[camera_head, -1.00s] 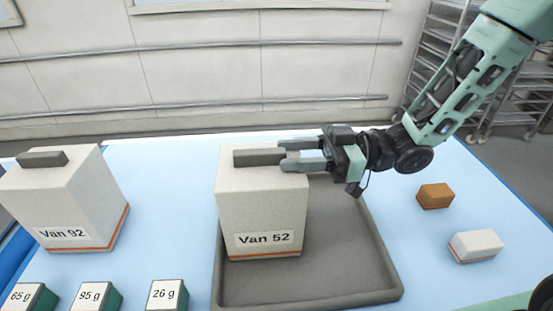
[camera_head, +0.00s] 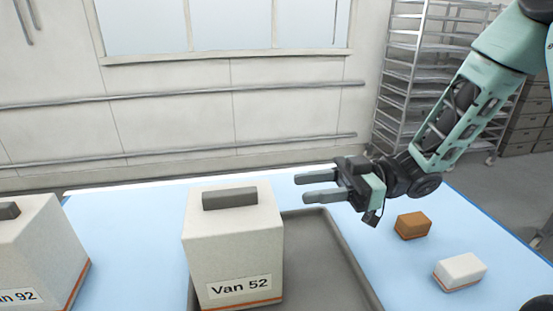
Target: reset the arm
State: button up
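My gripper (camera_head: 318,187) is at the end of my arm, right of the middle of the picture. Its two fingers are apart and point left, with nothing between them. It is above the grey tray, to the right of the box marked "Van 52" (camera_head: 232,247) and clear of the dark handle (camera_head: 230,198) on its top. That box stands upright at the left side of the tray (camera_head: 330,262).
A box marked "Van 92" (camera_head: 35,250) stands at the left, partly cut off. A brown block (camera_head: 412,225) and a white block (camera_head: 460,271) lie on the blue table (camera_head: 140,215) right of the tray. A wire rack (camera_head: 405,85) stands behind.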

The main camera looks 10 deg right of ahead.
jog(key=w+d+f+m+t+h, duration=0.6)
jog(key=w+d+m+t+h, duration=0.2)
jog(key=w+h, duration=0.3)
jog(key=s+d+f+m+g+h, duration=0.2)
jog(key=s+d+m+g+h, duration=0.1)
jog(key=s+d+m+h, duration=0.45)
jog(key=s+m+g, duration=0.2)
jog(key=s+g, duration=0.1)
jog(key=s, duration=0.5)
jog(key=s+a+n+g+b, duration=0.1)
jog(key=s+a+n, duration=0.3)
jog(key=a, duration=0.5)
jog(key=s+a+n+g+y+b, duration=0.1)
jog(key=s+a+n+b, duration=0.1)
jog(key=s+a, duration=0.7)
jog(key=shift+f+n+g, duration=0.3)
jog(key=shift+f+n, duration=0.05)
jog(key=shift+n, duration=0.5)
jog(key=shift+a, duration=0.15)
